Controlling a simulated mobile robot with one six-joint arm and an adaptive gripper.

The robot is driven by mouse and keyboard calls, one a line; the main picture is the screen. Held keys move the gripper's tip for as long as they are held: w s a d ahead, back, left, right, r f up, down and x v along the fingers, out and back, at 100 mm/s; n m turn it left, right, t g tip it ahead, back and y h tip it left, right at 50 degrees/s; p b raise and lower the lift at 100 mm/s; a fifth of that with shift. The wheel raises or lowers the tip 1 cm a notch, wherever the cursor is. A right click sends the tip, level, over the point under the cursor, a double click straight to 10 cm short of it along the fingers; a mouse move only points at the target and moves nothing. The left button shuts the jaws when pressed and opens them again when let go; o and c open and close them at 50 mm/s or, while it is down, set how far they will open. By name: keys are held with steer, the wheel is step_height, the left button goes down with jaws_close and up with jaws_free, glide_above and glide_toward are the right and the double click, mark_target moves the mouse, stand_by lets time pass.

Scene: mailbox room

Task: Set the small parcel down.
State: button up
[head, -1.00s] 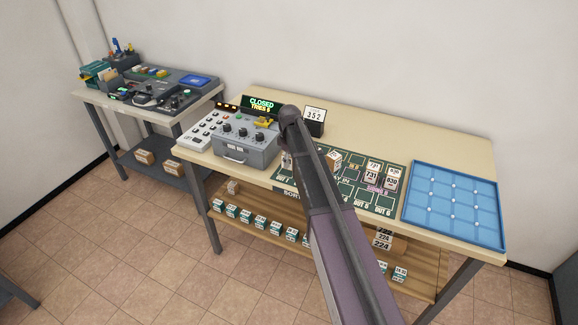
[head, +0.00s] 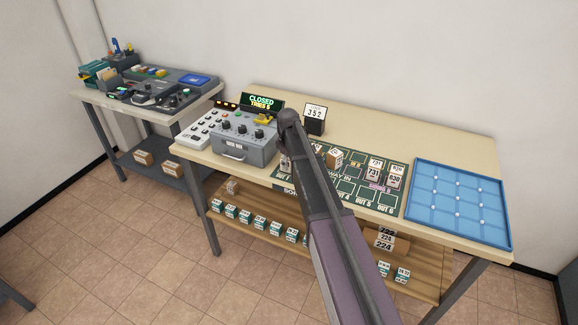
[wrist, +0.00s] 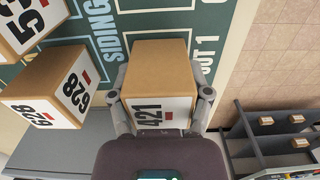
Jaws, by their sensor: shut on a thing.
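In the wrist view, my gripper (wrist: 160,97) is shut on a small brown parcel with a white face marked 421 (wrist: 158,78). One finger is on each side of it. A green mat (wrist: 213,22) lies below, with the words SIDING and OUT 1 showing. I cannot tell whether the parcel touches the mat. In the head view, my arm hides the gripper; the mat (head: 345,196) lies on the table there.
In the wrist view, a parcel marked 628 (wrist: 48,92) and another parcel (wrist: 30,22) stand left of my gripper. In the head view, a grey box with knobs (head: 243,142) stands left of the mat, and a blue tray (head: 460,243) lies to the right.

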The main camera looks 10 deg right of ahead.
steer(key=shift+f, duration=0.1)
steer(key=o, duration=1.2)
step_height(320, 180, up, 12)
steer(key=p, duration=1.2)
stand_by(0.5)
steer(key=s+m, duration=0.3)
steer(key=s, duration=0.6)
steer(key=s+m, duration=0.4)
steer(key=s, duration=0.6)
steer(key=s+m, duration=0.3)
steer(key=s, duration=0.7)
steer(key=shift+d+m, duration=0.25)
steer(key=shift+m, duration=0.15)
